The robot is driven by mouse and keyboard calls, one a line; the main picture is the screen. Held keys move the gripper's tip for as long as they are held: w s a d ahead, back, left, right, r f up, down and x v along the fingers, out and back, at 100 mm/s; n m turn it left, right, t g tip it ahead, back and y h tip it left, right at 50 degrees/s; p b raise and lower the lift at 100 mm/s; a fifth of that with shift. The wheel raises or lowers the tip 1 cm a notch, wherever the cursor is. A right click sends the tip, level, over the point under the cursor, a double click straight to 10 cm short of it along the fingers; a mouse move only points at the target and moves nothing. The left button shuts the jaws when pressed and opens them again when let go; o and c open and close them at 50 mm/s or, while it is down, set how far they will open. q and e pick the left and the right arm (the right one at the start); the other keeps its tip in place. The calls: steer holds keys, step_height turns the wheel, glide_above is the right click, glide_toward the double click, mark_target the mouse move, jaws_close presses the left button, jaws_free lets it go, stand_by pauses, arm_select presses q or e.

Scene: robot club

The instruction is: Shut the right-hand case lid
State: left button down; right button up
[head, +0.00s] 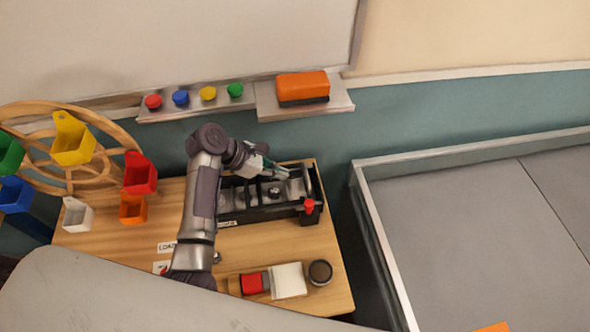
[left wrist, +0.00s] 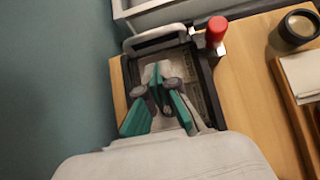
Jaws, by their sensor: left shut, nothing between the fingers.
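A long black case (head: 262,213) stands on the wooden table, its top open in the part I can see. A dark panel (head: 316,184) stands up at its right end; it looks like the right-hand lid, raised. In the left wrist view a grey-edged panel (left wrist: 155,41) shows at the case's far end. A red knob (head: 310,206) is at the case's right front corner, also seen in the left wrist view (left wrist: 216,30). My left gripper (head: 286,173) is shut and empty, over the right part of the case near its back edge. My right gripper is not in view.
A wooden wheel with coloured cups (head: 73,140) stands at the left. A wall ledge (head: 268,107) with an orange eraser (head: 302,87) is behind the case. A tray with a red block (head: 254,283) and a dark round cup (head: 320,272) are in front.

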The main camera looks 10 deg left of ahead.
mark_target(295, 184)
arm_select(q)
steer(key=d, duration=0.2)
steer(key=w+d, duration=0.1)
steer(key=shift+w+d+f+p, duration=0.1)
steer(key=shift+d+f+p, duration=0.05)
steer(key=shift+f+p, duration=0.25)
steer(key=shift+w+d, duration=0.1)
steer(key=shift+d, duration=0.1)
steer(key=shift+f, duration=0.1)
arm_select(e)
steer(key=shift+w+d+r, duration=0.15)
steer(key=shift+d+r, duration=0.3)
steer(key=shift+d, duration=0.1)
arm_select(q)
steer(key=d, duration=0.1)
steer(key=w+d+p, duration=0.1)
steer(key=d, duration=0.2)
steer(key=shift+w+p, duration=0.3)
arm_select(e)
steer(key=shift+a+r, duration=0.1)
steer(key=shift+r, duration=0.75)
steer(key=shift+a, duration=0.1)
